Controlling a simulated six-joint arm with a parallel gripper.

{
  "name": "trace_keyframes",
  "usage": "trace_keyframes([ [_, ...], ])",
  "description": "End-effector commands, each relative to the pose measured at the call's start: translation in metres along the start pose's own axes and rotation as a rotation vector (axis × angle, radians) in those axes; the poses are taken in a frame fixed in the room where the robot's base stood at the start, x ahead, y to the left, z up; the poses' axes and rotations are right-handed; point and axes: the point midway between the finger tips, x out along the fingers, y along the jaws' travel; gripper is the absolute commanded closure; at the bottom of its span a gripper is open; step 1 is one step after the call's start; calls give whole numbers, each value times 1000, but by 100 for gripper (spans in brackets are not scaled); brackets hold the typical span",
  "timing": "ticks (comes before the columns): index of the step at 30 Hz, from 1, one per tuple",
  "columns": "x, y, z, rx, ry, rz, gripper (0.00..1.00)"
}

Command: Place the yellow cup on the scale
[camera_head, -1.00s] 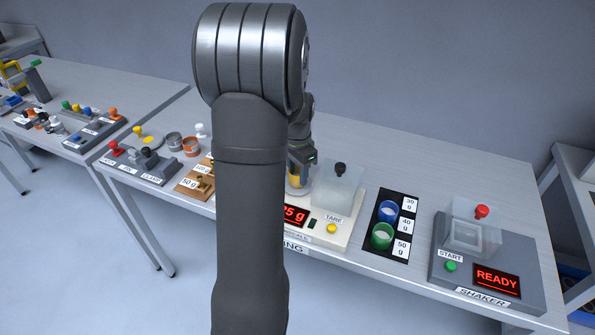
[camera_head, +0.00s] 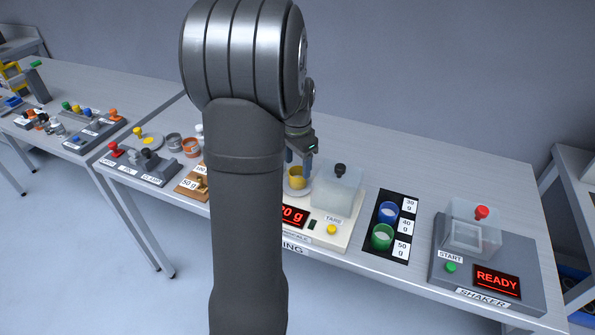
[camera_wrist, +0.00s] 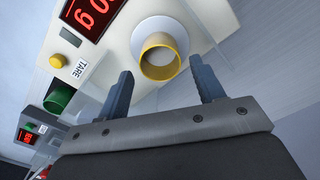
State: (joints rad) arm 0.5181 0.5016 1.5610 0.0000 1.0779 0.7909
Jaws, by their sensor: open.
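The yellow cup (camera_head: 297,177) stands on the round pan (camera_head: 290,191) of the scale (camera_head: 327,235), left of the clear box with a black knob. In the wrist view the cup (camera_wrist: 160,57) shows its open rim, over the white pan (camera_wrist: 160,30). My gripper (camera_head: 300,158) is open just above and behind the cup. Its two fingers (camera_wrist: 160,85) stand apart with nothing between them, and the cup is beyond their tips. The red display (camera_head: 293,215) is partly hidden by my arm; its visible part ends in "0 g".
The clear box (camera_head: 336,190) stands on the scale's right. A black mat (camera_head: 389,222) holds a blue cup (camera_head: 387,211) and a green cup (camera_head: 382,237). The shaker (camera_head: 489,262) is at the right. The table behind the scale is clear.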

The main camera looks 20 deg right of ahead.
Motion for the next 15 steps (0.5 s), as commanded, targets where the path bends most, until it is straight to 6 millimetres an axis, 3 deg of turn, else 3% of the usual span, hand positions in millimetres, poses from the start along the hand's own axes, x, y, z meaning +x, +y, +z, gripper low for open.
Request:
trace_keyframes([
  [6, -49, 0, 0, 0, 3, -3, 38],
  [15, -80, 0, 0, 0, 0, 1, 38],
])
